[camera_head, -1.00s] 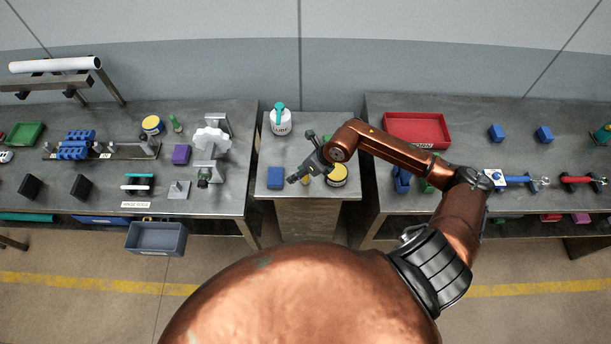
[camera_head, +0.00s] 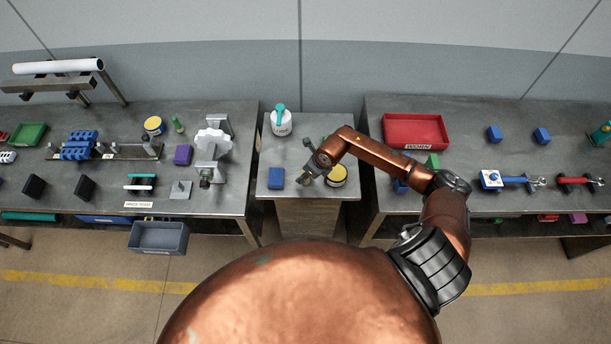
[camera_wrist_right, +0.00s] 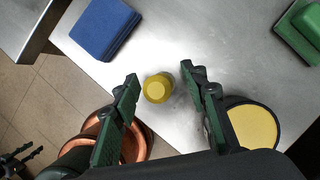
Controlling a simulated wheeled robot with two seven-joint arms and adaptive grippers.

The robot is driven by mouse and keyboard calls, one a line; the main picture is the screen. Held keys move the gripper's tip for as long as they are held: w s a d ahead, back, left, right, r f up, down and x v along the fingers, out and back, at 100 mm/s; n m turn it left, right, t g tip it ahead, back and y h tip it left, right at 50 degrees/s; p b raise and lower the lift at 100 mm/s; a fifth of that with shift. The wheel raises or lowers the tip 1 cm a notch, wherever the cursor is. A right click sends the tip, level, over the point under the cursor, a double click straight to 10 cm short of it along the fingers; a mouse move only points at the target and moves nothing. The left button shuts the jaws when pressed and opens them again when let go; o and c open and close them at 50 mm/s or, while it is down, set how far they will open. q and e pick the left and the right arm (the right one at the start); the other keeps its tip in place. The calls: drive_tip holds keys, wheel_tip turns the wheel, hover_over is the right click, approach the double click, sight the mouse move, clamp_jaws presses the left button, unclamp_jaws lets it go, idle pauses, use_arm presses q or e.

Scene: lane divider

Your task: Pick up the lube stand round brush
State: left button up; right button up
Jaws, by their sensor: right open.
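The lube stand is the small middle table (camera_head: 300,150). A short yellow cylinder (camera_wrist_right: 157,88), seen nearly end-on, stands on it in the right wrist view and appears to be the round brush; its lower part is hidden. In the head view my gripper covers it. My right gripper (camera_wrist_right: 162,80) is open, with one green-padded finger on each side of the cylinder and a gap visible on both sides. In the head view the right gripper (camera_head: 306,180) is low over the front of the stand.
A yellow-topped dark tin (camera_wrist_right: 252,128) is close beside the right finger. A blue block (camera_head: 277,178) lies to the left on the stand. A green block (camera_wrist_right: 300,30) and a white bottle with a teal cap (camera_head: 281,122) are farther back.

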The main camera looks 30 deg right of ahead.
drive_tip(key=shift+c, duration=0.5)
clamp_jaws()
drive_tip(key=shift+r, duration=0.15)
drive_tip(key=shift+r, duration=0.25)
wheel_tip(320, 180, up, 3)
drive_tip(key=shift+f+b, duration=0.2)
drive_tip(key=shift+b, duration=0.6)
drive_tip(key=s+r+b, duration=0.1)
drive_tip(key=s+r, duration=0.3)
drive_tip(key=s, duration=0.3)
drive_tip(key=s+a+r+b, duration=0.1)
drive_tip(key=s+r, duration=0.4)
drive_tip(key=s, duration=0.2)
drive_tip(key=shift+a+r+b, duration=0.15)
drive_tip(key=shift+r+b, duration=0.15)
